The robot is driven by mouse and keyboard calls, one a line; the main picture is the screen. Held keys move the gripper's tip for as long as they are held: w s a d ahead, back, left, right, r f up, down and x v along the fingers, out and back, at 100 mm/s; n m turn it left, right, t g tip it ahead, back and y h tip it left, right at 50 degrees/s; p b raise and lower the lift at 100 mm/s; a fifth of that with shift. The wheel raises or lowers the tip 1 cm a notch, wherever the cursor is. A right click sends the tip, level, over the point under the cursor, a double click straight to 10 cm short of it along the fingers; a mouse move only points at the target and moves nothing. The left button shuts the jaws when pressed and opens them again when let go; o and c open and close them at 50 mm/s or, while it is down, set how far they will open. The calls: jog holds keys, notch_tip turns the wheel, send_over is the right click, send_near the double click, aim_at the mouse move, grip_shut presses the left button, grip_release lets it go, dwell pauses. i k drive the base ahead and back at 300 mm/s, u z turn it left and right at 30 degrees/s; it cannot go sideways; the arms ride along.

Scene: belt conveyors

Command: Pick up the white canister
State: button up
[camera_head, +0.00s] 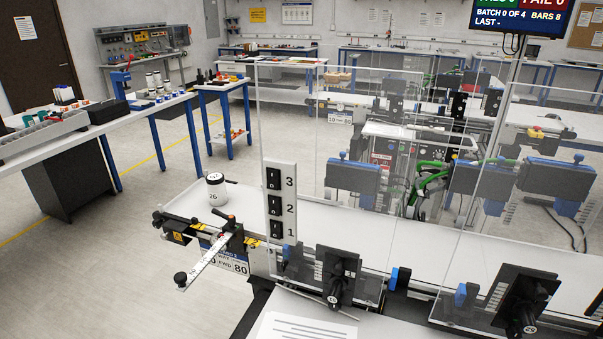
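A white canister (216,192) with a dark-rimmed lid and the number 26 on its side stands upright at the left end of the near white conveyor belt (420,255). Nothing is touching it from above. Several smaller white canisters (150,80) with dark markings stand on the left workbench. My gripper is not in view.
Clear upright panels (360,130) stand along the belt to the right of the canister. A switch panel (280,205) marked 3, 2, 1 is mounted nearby. A ruler-like arm (208,262) juts out toward the front left. Open floor (100,260) lies left of the belt.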

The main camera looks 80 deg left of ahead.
aim_at(216, 182)
jog(key=z, duration=0.45)
jog(key=k, duration=2.6)
jog(key=u, duration=2.05)
